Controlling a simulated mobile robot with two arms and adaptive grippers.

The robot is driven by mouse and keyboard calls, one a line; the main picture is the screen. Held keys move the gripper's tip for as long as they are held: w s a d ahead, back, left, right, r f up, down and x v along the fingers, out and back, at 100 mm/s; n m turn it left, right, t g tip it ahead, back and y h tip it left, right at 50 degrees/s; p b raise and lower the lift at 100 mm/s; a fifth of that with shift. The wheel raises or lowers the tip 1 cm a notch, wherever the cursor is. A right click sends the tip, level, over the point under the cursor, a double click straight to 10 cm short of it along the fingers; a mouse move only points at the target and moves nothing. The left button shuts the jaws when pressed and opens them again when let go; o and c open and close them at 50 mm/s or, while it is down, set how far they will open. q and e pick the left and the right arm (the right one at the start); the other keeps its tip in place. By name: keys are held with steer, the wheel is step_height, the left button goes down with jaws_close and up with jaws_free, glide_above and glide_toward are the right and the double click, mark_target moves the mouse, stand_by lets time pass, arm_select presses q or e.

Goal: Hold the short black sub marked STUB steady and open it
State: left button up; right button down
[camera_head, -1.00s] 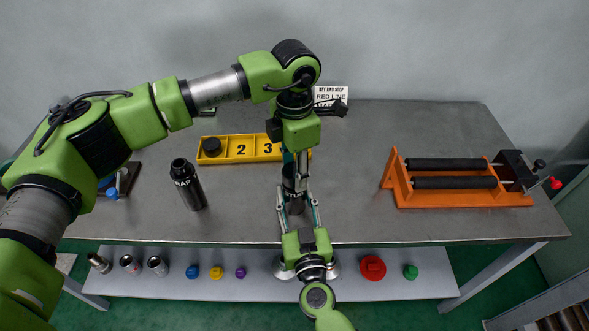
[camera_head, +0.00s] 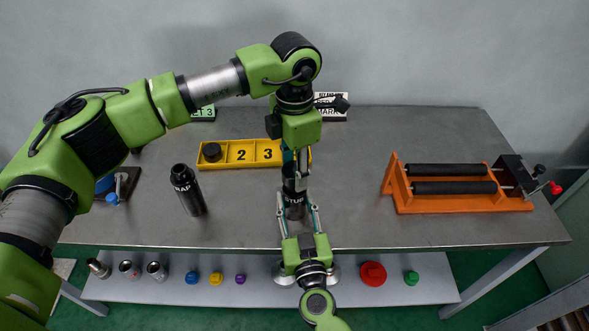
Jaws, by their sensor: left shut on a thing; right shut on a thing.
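The short black sub marked STUB (camera_head: 295,209) stands upright at the middle of the table, near its front edge. My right gripper (camera_head: 296,205) reaches up from the front and is shut on its body, one finger on each side. My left gripper (camera_head: 296,172) points down from above and is shut at the sub's top end. The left fingers hide that end, so I cannot tell whether the top part has turned or come loose. A taller black bottle-like sub marked SNAP (camera_head: 188,192) stands to the left, slightly tilted in view.
A yellow tray (camera_head: 225,164) with numbered compartments lies behind; its leftmost compartment holds a black round piece (camera_head: 211,151). An orange roller stand (camera_head: 405,201) is at the right. A low shelf (camera_head: 330,293) in front carries several caps and cups. The table's right middle is clear.

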mark_target(294, 169)
arm_select(q)
steer(key=shift+r, duration=2)
arm_select(e)
steer(key=c, duration=1.3)
jaws_free()
steer(key=shift+o, duration=0.2)
steer(key=shift+s, duration=0.1)
